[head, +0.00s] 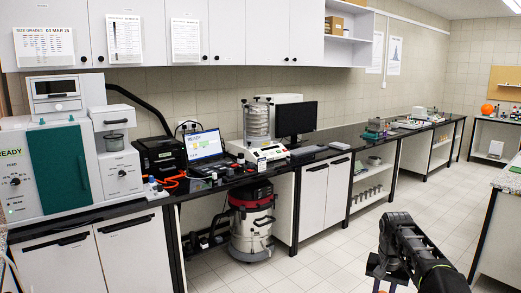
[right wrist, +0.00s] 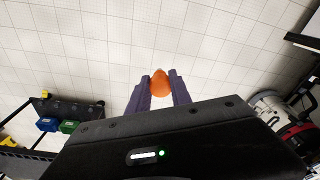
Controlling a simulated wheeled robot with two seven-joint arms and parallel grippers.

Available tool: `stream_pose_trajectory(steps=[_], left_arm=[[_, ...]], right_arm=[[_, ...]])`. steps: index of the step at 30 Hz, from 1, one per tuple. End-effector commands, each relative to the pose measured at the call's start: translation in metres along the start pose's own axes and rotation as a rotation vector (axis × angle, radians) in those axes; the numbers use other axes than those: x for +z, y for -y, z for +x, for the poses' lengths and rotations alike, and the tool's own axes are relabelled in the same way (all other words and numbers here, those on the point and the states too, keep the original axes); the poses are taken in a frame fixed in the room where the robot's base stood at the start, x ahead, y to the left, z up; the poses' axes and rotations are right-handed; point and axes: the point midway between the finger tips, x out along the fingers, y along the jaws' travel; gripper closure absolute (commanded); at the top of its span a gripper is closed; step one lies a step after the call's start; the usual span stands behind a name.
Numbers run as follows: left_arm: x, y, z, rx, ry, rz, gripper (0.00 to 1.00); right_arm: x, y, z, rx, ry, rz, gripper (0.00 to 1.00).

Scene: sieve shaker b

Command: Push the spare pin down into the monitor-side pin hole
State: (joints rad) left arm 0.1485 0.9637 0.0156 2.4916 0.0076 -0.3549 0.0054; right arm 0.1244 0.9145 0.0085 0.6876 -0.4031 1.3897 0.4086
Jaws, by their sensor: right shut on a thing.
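My right gripper (right wrist: 160,80) shows in the right wrist view with its two purple-grey fingers closed on an orange rounded thing (right wrist: 160,84). I take this as the spare pin, though only its orange end shows. It is held over the tiled floor, clear of any bench. In the head view my right arm (head: 402,240) reaches in from the lower right, well in front of the bench. The sieve shaker (head: 257,122) with its stack of sieves stands on the bench beside the black monitor (head: 296,118). The pin holes are too small to make out. My left gripper is not in view.
A laptop (head: 203,146) and a black printer-like box (head: 161,156) stand left of the shaker. A vacuum cleaner (head: 252,220) stands under the bench. A large teal-doored machine (head: 58,170) fills the left. The floor (head: 330,262) before the bench is open.

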Motion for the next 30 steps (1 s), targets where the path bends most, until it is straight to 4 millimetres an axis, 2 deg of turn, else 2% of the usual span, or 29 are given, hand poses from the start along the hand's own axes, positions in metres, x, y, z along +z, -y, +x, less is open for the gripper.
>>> stream_pose_trajectory(steps=[6,11,14,18,24,27,30], left_arm=[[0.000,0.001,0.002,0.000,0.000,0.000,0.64],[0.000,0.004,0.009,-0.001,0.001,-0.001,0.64],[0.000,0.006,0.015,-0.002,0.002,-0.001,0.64],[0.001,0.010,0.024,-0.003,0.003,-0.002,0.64],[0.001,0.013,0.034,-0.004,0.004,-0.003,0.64],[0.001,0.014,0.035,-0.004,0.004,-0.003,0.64],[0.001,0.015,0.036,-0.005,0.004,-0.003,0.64]], right_arm=[[0.005,0.005,-0.002,-0.003,-0.002,-0.022,1.00],[0.028,0.019,-0.006,-0.012,0.000,-0.095,1.00],[0.054,0.031,-0.011,-0.021,-0.001,-0.167,1.00],[0.102,0.045,-0.014,-0.036,-0.002,-0.286,1.00],[0.172,0.053,-0.012,-0.054,-0.004,-0.433,1.00],[0.195,0.053,-0.009,-0.059,-0.003,-0.476,1.00],[0.206,0.053,-0.009,-0.061,-0.002,-0.497,1.00]])
